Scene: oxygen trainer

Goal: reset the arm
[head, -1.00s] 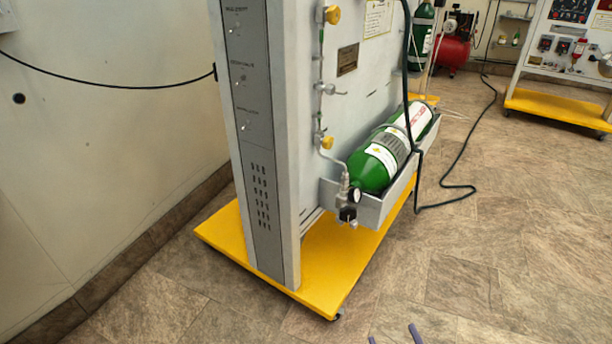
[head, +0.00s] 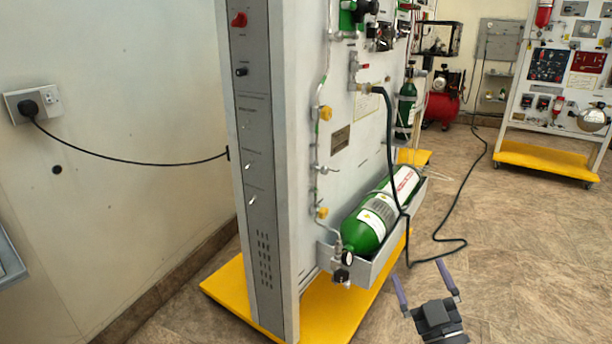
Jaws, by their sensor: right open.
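My right gripper (head: 425,280) shows at the bottom of the head view, right of centre. Its two fingers are spread apart with nothing between them. It is in front of the oxygen trainer (head: 285,150), near the lower tray with the green cylinder (head: 377,218), and looks apart from both. My left gripper is not in view.
The trainer stands on a yellow wheeled base (head: 235,290). A dark hose (head: 390,150) hangs from its panel and trails over the floor. A black cable runs to a wall socket (head: 33,103) at left. Another trainer (head: 560,90) stands at back right. The floor at right is clear.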

